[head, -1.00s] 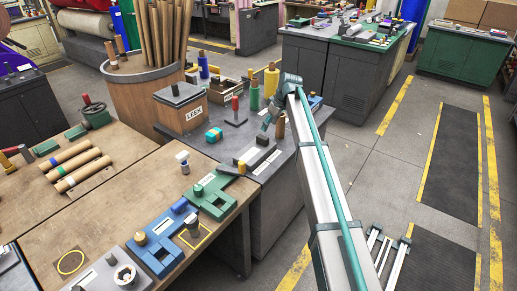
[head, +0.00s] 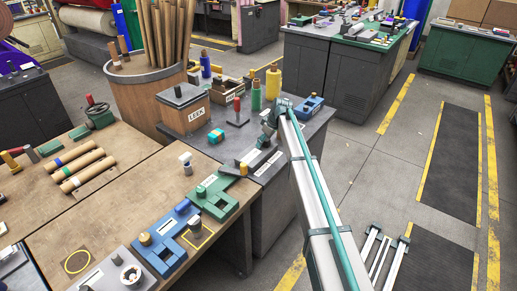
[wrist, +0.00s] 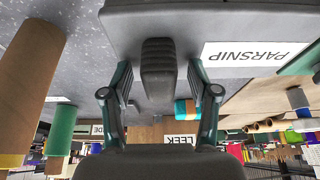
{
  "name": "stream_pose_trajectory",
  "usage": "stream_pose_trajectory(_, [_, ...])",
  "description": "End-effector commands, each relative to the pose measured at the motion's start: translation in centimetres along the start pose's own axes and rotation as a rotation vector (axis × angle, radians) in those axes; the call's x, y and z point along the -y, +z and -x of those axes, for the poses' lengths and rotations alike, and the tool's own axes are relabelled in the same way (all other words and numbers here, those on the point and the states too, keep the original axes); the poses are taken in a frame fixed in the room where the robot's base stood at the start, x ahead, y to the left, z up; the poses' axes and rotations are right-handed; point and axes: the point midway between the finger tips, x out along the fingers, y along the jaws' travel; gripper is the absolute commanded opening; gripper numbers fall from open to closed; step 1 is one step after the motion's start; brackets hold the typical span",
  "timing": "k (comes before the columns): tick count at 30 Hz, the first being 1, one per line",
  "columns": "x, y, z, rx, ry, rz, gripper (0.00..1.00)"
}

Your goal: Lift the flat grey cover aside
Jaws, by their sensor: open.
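A flat grey cover (wrist: 230,22) labelled PARSNIP fills the top of the wrist view. A dark grey block-shaped handle (wrist: 158,75) stands out from it. My gripper (wrist: 160,88) is open, with one finger on each side of the handle; I cannot tell whether they touch it. In the head view the cover (head: 246,157) lies on the dark grey bench top, partly hidden by my gripper (head: 264,138). What lies under the cover is hidden.
A box labelled LEEK (head: 192,117) with a knobbed grey top stands at the left. A green roll (head: 256,96) and a yellow roll (head: 273,83) stand behind my gripper. A blue fixture (head: 307,107) is to its right. A green fixture (head: 213,199) is in front.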

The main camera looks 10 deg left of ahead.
Motion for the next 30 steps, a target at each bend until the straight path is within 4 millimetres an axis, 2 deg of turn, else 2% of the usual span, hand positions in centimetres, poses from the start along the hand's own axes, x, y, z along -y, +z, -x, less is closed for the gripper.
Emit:
stream_pose_trajectory(7, [-0.01, 0.04, -0.24, 0.0, 0.0, 0.0, 0.59])
stream_pose_trajectory(15, [-0.02, 0.06, -0.24, 0.0, 0.0, 0.0, 0.14])
stream_pose_trajectory(18, [-0.02, 0.08, -0.25, 0.001, 0.0, 0.0, 0.0])
stream_pose_trajectory(30, [-0.03, 0.06, -0.18, 0.001, 0.0, 0.0, 0.0])
